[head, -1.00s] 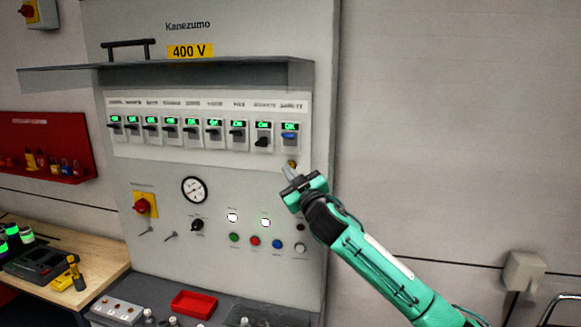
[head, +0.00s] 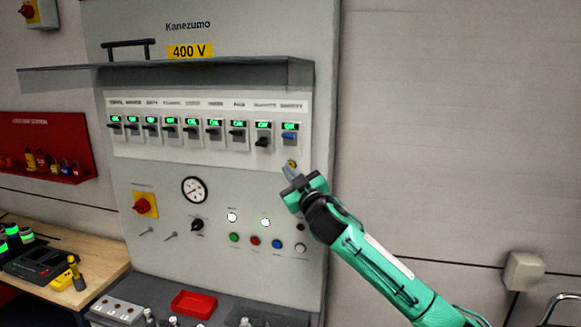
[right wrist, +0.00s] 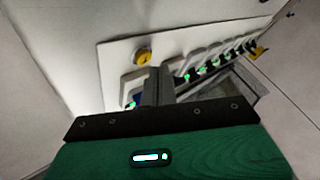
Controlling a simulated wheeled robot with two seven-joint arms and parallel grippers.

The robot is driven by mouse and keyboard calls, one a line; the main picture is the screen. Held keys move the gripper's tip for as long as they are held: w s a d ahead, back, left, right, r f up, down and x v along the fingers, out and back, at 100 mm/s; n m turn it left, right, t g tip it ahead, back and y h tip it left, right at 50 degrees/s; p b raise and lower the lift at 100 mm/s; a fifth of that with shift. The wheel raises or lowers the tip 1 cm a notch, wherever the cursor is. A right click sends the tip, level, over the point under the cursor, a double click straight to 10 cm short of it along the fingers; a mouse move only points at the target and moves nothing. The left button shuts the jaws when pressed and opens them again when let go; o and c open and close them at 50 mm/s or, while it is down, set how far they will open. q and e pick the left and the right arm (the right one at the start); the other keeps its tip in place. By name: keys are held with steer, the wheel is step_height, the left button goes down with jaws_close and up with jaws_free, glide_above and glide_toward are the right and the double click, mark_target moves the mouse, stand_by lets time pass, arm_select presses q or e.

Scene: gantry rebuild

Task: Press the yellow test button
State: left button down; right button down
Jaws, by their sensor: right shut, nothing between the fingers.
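The yellow test button (head: 292,163) is a small round knob on the grey panel, just below the rightmost breaker switch. It also shows in the right wrist view (right wrist: 143,56), left of and beyond the fingertips. My right gripper (head: 287,172) is shut and empty. Its tips are just below and slightly left of the button in the head view; I see a small gap, and contact cannot be made out. In the right wrist view the closed fingers (right wrist: 157,85) point toward the panel. My left gripper is not in view.
A row of breaker switches (head: 190,129) with green labels runs above the button. A shelf (head: 200,74) juts out over them. Coloured buttons and lamps (head: 255,240) sit lower on the panel. A red tray (head: 194,303) lies on the bench.

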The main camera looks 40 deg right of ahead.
steer(key=shift+w+d, duration=0.1)
steer(key=shift+w+d, duration=0.2)
steer(key=shift+d, duration=0.05)
steer(key=shift+w+d, duration=0.25)
steer(key=shift+d, duration=0.05)
stand_by(1.0)
steer(key=shift+a, duration=0.1)
steer(key=shift+s+a, duration=0.5)
steer(key=shift+s, duration=0.05)
steer(key=shift+a, duration=0.1)
steer(key=shift+s+a, duration=1.6)
steer(key=shift+a, duration=0.2)
steer(key=shift+f, duration=0.15)
